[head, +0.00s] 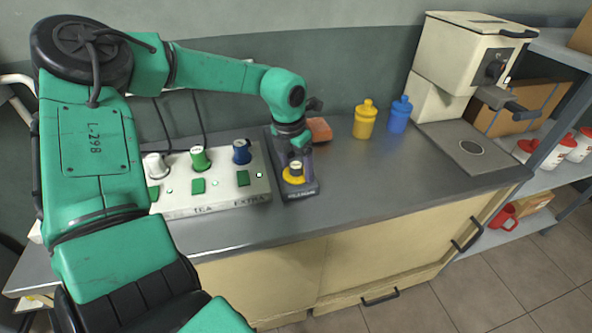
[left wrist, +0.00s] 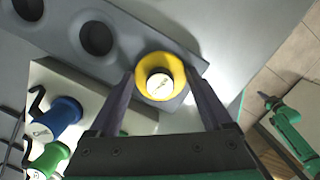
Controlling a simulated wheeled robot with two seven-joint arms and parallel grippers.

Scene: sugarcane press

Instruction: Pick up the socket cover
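The task names a socket cover; the piece at my left gripper is a yellow round one with a pale-topped knob, which I take to be it. This yellow cover (head: 294,176) sits at the near end of a dark holder (head: 309,186) on the counter. In the left wrist view the yellow cover (left wrist: 168,91) lies between the fingertips. My left gripper (head: 294,168) points down over it, open, its fingers on either side; contact is not clear. A green arm at the right edge of the left wrist view looks like my right one; its dark tip (left wrist: 268,101) is too small to read.
A white panel (head: 223,205) with blue (head: 241,152), green (head: 200,159) and white (head: 156,166) plugs stands left of the holder. An orange block (head: 320,130), yellow (head: 365,120) and blue (head: 399,115) bottles and a cream machine (head: 466,58) stand further right. The counter between is clear.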

